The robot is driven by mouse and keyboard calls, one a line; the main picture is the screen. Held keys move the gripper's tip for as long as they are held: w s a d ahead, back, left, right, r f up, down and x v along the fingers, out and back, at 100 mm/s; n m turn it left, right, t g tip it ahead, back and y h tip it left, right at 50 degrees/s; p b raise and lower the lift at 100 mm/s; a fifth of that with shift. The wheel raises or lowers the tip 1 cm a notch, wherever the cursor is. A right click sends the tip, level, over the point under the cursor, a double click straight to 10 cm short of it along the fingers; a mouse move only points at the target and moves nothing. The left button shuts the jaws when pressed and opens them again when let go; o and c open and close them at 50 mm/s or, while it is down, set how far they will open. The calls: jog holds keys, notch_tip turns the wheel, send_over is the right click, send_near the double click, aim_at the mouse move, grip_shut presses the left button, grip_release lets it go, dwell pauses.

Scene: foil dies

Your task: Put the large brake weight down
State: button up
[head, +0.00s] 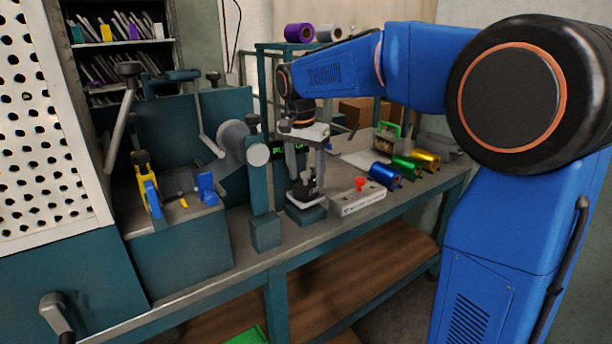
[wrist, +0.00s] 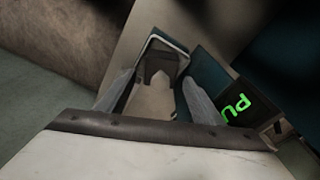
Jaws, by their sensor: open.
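My gripper (head: 306,178) points straight down over the workbench, its fingers apart. A dark, stepped piece with a pale lower edge (head: 304,196), likely the large brake weight, stands upright low between or just behind the fingers. It appears to rest on a small teal block (head: 307,214) on the bench; I cannot tell whether a finger touches it. In the wrist view my gripper (wrist: 158,92) shows two grey fingers spread apart, with a pale pointed shape in a teal, light-rimmed frame between them. The near body of the gripper hides the lower part of that view.
A grey box with a red knob (head: 359,197) stands right of the gripper. Blue (head: 385,173), green (head: 406,166) and gold (head: 426,160) foil rolls lie farther right. The teal press (head: 180,240) stands left, with a grey roller (head: 240,143) close by. A green-lettered display (wrist: 237,106) is near the fingers.

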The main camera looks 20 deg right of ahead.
notch_tip(320, 180, up, 12)
jog(key=a, duration=0.1)
jog(key=shift+s+f, duration=0.25)
jog(key=shift+s, duration=0.2)
jog(key=s+d+f+n+t, duration=0.1)
jog(key=s+d+f+n, duration=0.25)
jog(key=s, duration=0.55)
jog(key=s+d+f+n+t, duration=0.15)
jog(key=s+f, duration=0.25)
jog(key=s, duration=0.5)
jog(key=s+d+f+n, duration=0.1)
jog(key=s+f+n, duration=0.1)
jog(key=s+f, duration=0.5)
jog(key=s+d+f+n+t+y, duration=0.1)
jog(key=s+d+f+n, duration=0.1)
jog(key=s+f, duration=0.5)
jog(key=shift+s+f+n, duration=0.15)
jog(key=shift+s+n, duration=0.15)
jog(key=shift+n, duration=0.1)
jog(key=shift+t, duration=0.25)
